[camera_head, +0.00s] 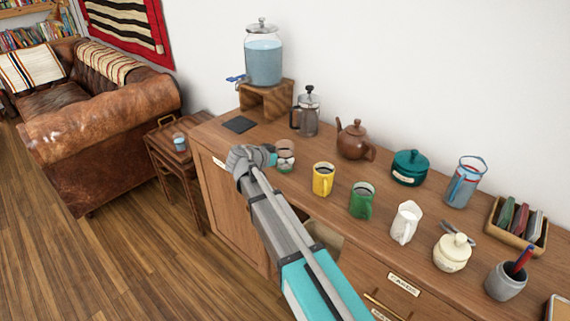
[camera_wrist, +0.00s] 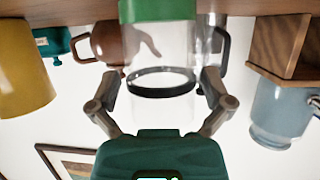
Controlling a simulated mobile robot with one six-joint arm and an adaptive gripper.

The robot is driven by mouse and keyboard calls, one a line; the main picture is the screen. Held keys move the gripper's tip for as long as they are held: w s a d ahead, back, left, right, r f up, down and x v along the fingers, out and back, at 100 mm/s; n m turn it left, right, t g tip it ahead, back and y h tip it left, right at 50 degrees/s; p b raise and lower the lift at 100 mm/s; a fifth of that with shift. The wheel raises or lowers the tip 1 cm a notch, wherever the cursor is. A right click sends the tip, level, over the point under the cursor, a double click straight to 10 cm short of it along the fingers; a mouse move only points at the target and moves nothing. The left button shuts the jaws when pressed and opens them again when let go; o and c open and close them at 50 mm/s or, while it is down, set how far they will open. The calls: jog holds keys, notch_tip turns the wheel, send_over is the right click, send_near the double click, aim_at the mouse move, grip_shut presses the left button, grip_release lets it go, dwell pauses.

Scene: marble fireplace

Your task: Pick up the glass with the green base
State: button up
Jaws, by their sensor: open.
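The glass with the green base (camera_head: 286,150) stands on the wooden sideboard, left of the yellow mug, partly hidden by my gripper in the head view. In the wrist view, which is upside down, the clear glass (camera_wrist: 160,48) has its green base at the top edge and a dark ring around its body. My gripper (camera_head: 266,156) is at the glass's left side. In the wrist view my gripper (camera_wrist: 158,80) is open, with one finger on each side of the glass; I cannot tell whether either finger touches it.
The yellow mug (camera_head: 323,180) and green mug (camera_head: 361,200) stand to the right. Behind are a French press (camera_head: 308,115) and brown teapot (camera_head: 353,141). A water dispenser (camera_head: 263,60) stands on a wooden riser (camera_head: 266,98). A small side table (camera_head: 165,150) holds another glass (camera_head: 180,142).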

jog(key=shift+w+d+f, duration=0.2)
jog(key=shift+w+d, duration=0.1)
jog(key=shift+w, duration=0.05)
dwell(0.3)
jog(key=c, duration=1.1)
jog(key=shift+r, duration=0.25)
notch_tip(320, 180, up, 2)
jog(key=p, duration=0.2)
jog(key=shift+r+p, duration=0.1)
jog(key=shift+p, duration=0.2)
jog(key=s+a+r+p, duration=1)
jog(key=shift+r, duration=0.2)
